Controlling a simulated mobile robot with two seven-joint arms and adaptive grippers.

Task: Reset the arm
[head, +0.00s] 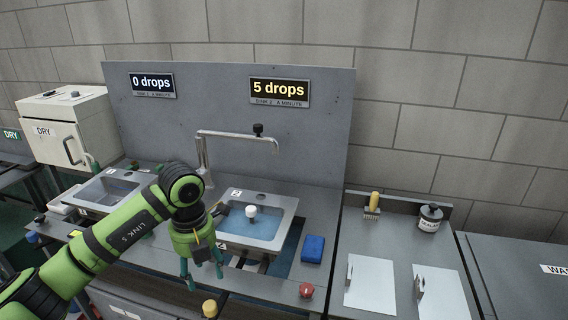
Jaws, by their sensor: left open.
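My left arm comes in from the lower left, and its left gripper (203,274) hangs with its fingers pointing down. The gripper is open, with a gap between its teal fingers and nothing seen in it. It is in front of the near left corner of the right sink (282,207), above the counter's front edge. My right gripper is not in view.
A white-topped knob (251,212) stands in the right sink, below the faucet (236,136). A blue sponge (313,248), red button (306,290) and yellow knob (210,308) are nearby. The left sink (107,191) is partly behind my arm. White boards (370,285) lie right.

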